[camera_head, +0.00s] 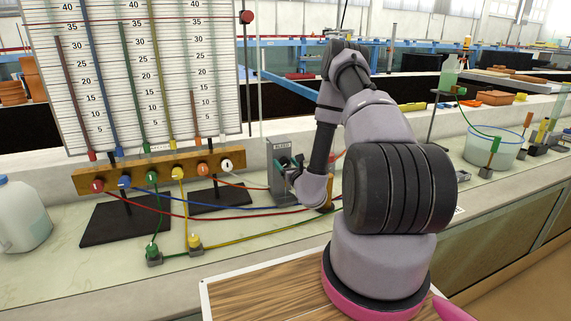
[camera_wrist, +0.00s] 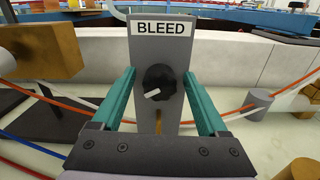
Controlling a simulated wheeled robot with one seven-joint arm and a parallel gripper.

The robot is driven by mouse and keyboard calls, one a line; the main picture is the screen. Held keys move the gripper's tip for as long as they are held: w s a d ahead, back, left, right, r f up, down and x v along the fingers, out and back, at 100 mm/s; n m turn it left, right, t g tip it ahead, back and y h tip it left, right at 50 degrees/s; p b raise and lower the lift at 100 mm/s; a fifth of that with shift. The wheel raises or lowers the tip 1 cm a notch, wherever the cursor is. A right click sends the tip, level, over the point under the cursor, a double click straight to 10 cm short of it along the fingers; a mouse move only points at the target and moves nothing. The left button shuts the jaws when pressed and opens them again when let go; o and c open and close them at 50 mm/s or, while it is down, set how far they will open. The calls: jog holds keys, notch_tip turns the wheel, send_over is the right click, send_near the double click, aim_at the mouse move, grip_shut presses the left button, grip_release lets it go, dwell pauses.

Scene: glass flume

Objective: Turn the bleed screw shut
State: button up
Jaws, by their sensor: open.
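The bleed screw (camera_wrist: 158,84) is a round black knob with a white pointer mark, which points left and slightly down in the wrist view. It sits on an upright grey plate (camera_wrist: 145,53) under a white label reading BLEED (camera_wrist: 164,28). In the camera_head view the grey stand (camera_head: 280,157) is right of the tube board, and the knob cannot be made out. My gripper (camera_wrist: 158,76) is open, with one teal finger on either side of the knob and visible gaps to it. It also shows small at the stand in the camera_head view (camera_head: 292,163).
A wooden manifold (camera_head: 142,178) with coloured plugs and hoses stands to the left, below the manometer board (camera_head: 140,70). Red, blue and yellow hoses cross the bench toward the stand. A white jug (camera_head: 22,215) is far left; a clear tub (camera_head: 490,150) is right.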

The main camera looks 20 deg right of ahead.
jog(key=shift+w, duration=0.2)
grip_shut()
